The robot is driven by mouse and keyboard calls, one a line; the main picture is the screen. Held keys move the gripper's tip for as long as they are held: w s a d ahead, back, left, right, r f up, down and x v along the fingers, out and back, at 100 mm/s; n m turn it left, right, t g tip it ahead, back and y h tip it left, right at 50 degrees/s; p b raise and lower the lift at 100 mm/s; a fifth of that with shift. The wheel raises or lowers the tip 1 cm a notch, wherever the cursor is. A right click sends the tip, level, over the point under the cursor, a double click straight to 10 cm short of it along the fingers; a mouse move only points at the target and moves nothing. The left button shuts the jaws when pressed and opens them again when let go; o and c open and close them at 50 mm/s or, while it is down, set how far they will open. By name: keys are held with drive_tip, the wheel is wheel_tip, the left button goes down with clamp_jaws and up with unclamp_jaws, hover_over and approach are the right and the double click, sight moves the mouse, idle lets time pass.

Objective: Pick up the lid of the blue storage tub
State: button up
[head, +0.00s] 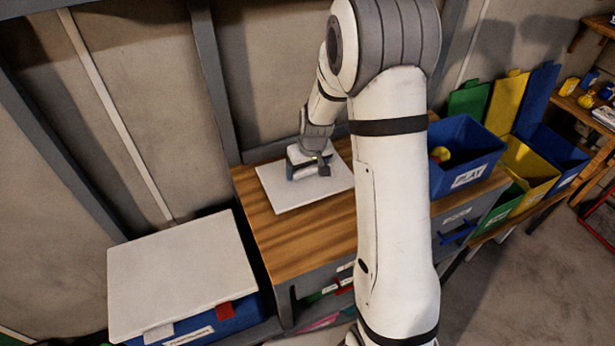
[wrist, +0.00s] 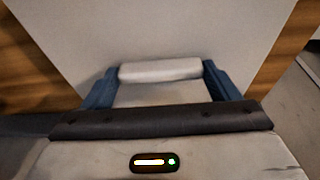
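A flat white lid-like panel (head: 285,198) lies on the wooden top of the cabinet, and it fills the background of the wrist view (wrist: 150,30). My gripper (head: 308,172) is low over the panel's middle. In the wrist view its two blue fingers (wrist: 162,85) stand apart, on either side of a pale bar (wrist: 160,70). I cannot tell whether they press on the bar's ends. An open blue tub marked PLAY (head: 470,150) stands on the right, with toys inside. Another white lid (head: 180,270) covers a blue tub (head: 225,318) at the lower left.
The wooden cabinet top (head: 290,245) is clear in front of the panel. A yellow bin (head: 530,170) and a blue bin (head: 560,150) stand with raised lids at the right. The wall (head: 270,70) is close behind the panel. My arm hides part of the cabinet.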

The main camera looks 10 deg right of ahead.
drive_tip(key=c, duration=0.5)
